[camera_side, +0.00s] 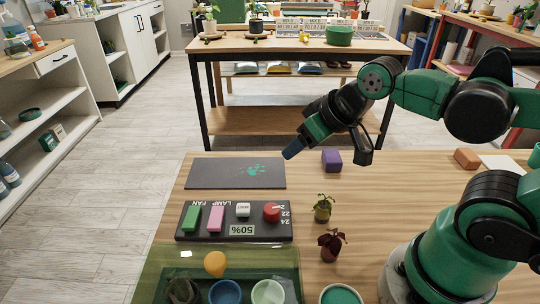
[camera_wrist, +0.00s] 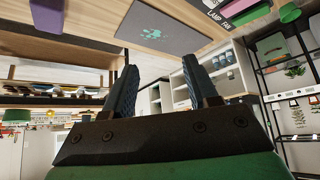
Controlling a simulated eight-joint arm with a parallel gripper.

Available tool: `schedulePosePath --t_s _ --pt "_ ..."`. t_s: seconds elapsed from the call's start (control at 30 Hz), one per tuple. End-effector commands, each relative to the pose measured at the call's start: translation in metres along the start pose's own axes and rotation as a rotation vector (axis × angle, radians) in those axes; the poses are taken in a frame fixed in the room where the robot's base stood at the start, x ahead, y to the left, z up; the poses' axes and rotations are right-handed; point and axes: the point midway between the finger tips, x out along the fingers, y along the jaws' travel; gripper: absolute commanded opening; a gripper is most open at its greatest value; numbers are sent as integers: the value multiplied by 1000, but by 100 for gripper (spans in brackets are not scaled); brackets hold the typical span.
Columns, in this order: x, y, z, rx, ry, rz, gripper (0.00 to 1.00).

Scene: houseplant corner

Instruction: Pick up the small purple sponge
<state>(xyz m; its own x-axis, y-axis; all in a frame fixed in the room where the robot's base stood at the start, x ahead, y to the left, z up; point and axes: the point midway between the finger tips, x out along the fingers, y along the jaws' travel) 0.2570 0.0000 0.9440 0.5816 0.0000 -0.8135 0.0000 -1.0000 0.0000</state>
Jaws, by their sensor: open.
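The small purple sponge (camera_side: 332,160) is a block on the wooden table near its far edge, right of the dark mat. In the wrist view a purple block, likely the same sponge (camera_wrist: 47,15), shows at the top left, cut off by the frame edge. My gripper (camera_side: 292,149) is above the table, left of the sponge and near the mat's far right corner, apart from the sponge. In the wrist view my gripper (camera_wrist: 160,68) has its two dark blue fingers spread with nothing between them.
The dark mat (camera_side: 215,173) with a green print lies left. A panel (camera_side: 268,236) with green and pink blocks and a red knob is nearer. Two small potted plants (camera_side: 322,208) (camera_side: 331,243) stand in front of the sponge. An orange block (camera_side: 467,158) lies right.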

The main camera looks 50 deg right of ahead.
Motion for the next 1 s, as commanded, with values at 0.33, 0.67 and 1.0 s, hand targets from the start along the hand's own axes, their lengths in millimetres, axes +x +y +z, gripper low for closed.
schedulePosePath --t_s 0.33,0.67,1.0 --pt "0 0 0 0 0 0 75" --pt "0 1 0 -4 -3 2 100" --pt "22 58 -15 -295 -244 42 100"
